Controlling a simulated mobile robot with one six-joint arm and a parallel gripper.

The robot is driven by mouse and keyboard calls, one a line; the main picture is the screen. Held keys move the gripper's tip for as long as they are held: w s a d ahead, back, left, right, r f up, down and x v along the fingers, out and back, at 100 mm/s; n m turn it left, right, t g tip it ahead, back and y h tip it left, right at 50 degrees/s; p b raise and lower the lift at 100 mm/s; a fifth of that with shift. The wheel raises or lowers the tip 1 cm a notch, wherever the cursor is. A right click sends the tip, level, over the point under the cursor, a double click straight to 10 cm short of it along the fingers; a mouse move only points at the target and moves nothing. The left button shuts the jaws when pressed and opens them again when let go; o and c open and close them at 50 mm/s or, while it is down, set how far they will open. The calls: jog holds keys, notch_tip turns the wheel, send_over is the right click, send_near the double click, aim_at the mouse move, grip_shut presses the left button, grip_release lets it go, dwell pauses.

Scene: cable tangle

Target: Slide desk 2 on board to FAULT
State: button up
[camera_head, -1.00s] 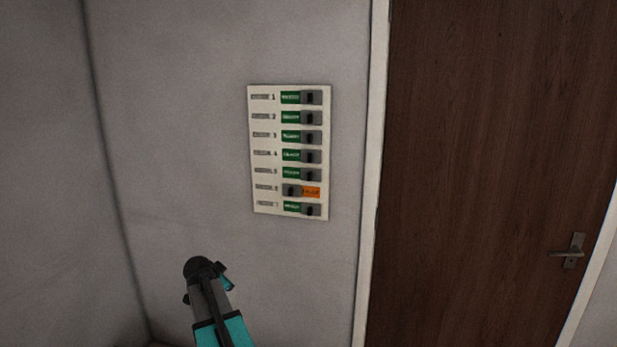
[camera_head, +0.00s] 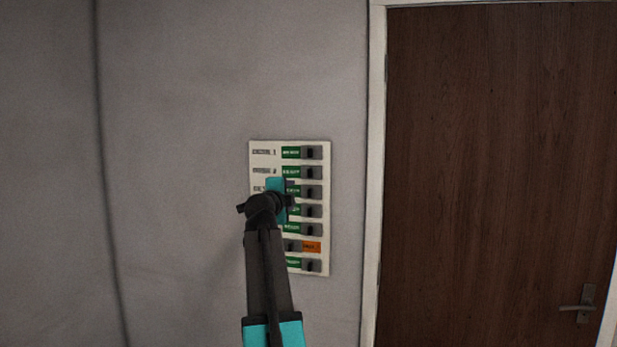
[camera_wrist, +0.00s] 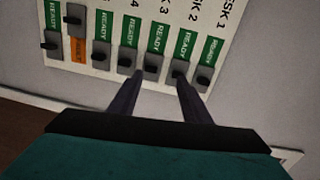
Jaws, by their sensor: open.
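The white board (camera_head: 256,205) hangs on the wall with a column of numbered sliders. The desk 2 slider (camera_head: 313,172) is grey with a dark knob and sits at the right end of its row, with a green READY label beside it. In the wrist view the desk 2 slider (camera_wrist: 178,71) is by the tip of the right finger. My gripper (camera_wrist: 160,82) is open and empty, its fingers pointing at the board, with the desk 3 slider (camera_wrist: 152,65) showing between them. In the head view my gripper (camera_head: 283,188) covers part of the left of the board.
Only the row 6 slider (camera_head: 291,246) is at the left, baring an orange label (camera_head: 312,247). The other rows show green. A brown door (camera_head: 480,170) with a handle (camera_head: 578,308) stands to the right. The wall around the board is bare.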

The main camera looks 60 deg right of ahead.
aim_at(310, 174)
jog(key=shift+m+h, duration=0.5)
jog(key=shift+m, duration=0.1)
jog(key=s+r, duration=0.1)
jog(key=r, duration=0.2)
jog(key=s+r, duration=0.1)
jog(key=shift+s+d+r, duration=0.3)
jog(key=shift+d, duration=0.05)
jog(key=p+x, duration=0.4)
jog(key=x, duration=0.8)
jog(key=shift+p+x, duration=0.4)
jog(key=shift+x, duration=0.55)
jog(key=shift+f, duration=0.1)
grip_shut()
